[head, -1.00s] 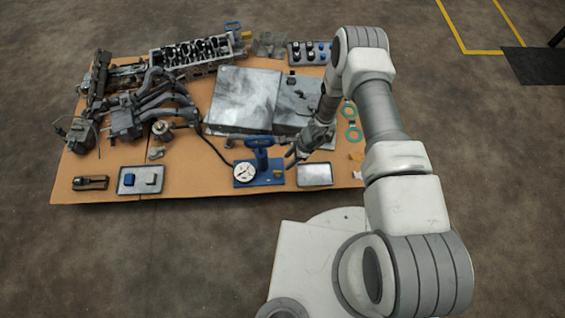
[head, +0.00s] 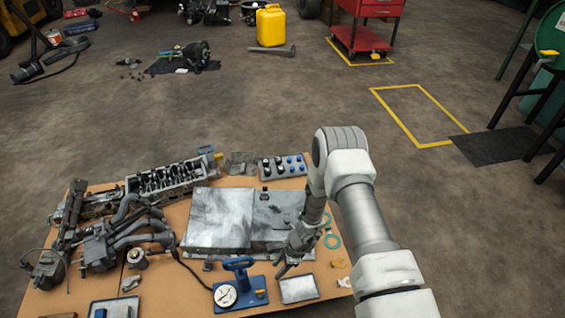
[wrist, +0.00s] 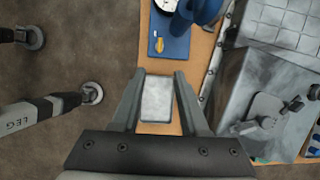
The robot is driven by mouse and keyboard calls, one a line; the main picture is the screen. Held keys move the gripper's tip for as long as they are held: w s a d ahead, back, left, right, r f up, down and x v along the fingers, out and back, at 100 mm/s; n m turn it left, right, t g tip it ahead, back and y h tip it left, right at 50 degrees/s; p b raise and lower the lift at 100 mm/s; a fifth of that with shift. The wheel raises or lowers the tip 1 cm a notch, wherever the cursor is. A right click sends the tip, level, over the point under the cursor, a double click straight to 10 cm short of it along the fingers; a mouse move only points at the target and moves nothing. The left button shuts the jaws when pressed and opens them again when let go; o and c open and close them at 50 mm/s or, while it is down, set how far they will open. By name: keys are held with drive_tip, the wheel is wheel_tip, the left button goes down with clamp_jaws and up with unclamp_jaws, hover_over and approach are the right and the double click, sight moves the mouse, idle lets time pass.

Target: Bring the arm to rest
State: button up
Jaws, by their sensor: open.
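My arm reaches over the cardboard-covered work surface from the right in the head view, bent at the elbow. My gripper (head: 284,269) hangs low near the front edge, just behind a small silver tray (head: 299,289). In the wrist view, my gripper (wrist: 160,78) has its two fingers apart, with nothing held. The tray (wrist: 157,98) shows between and beyond the fingers, bare; the height gap is hard to tell.
A blue device with a dial (head: 238,288) stands left of the tray. A grey metal box (head: 217,220) lies behind the gripper. An engine head (head: 165,181) and manifold (head: 135,222) fill the left. Open floor lies beyond, with a yellow can (head: 270,26).

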drive_tip(key=w+d+r+n+t, duration=0.1)
drive_tip(key=w+r+n, duration=0.3)
drive_tip(key=r, duration=1.3)
drive_tip(key=w+d+r+n+t, duration=0.1)
drive_tip(key=w+r+n, duration=0.2)
drive_tip(key=r, duration=1.3)
drive_tip(key=s+d+r+n+t+h, duration=0.1)
drive_tip(key=s+d+r+n, duration=0.25)
drive_tip(key=r, duration=0.55)
drive_tip(key=s+d+r+n+t, duration=0.1)
drive_tip(key=s+d+r+n, duration=0.15)
drive_tip(key=s+r, duration=0.4)
drive_tip(key=s+d+r+n+t+h, duration=0.1)
drive_tip(key=s+d+r+h, duration=0.1)
drive_tip(key=s+d+r, duration=0.4)
drive_tip(key=s+d+r+n+t+h, duration=0.1)
drive_tip(key=s+d+r+t+h, duration=0.15)
drive_tip(key=s, duration=0.45)
wheel_tip(320, 180, up, 22)
drive_tip(key=y+p, duration=0.1)
drive_tip(key=p, duration=2)
drive_tip(key=shift+d+g, duration=0.15)
drive_tip(key=shift+g, duration=0.3)
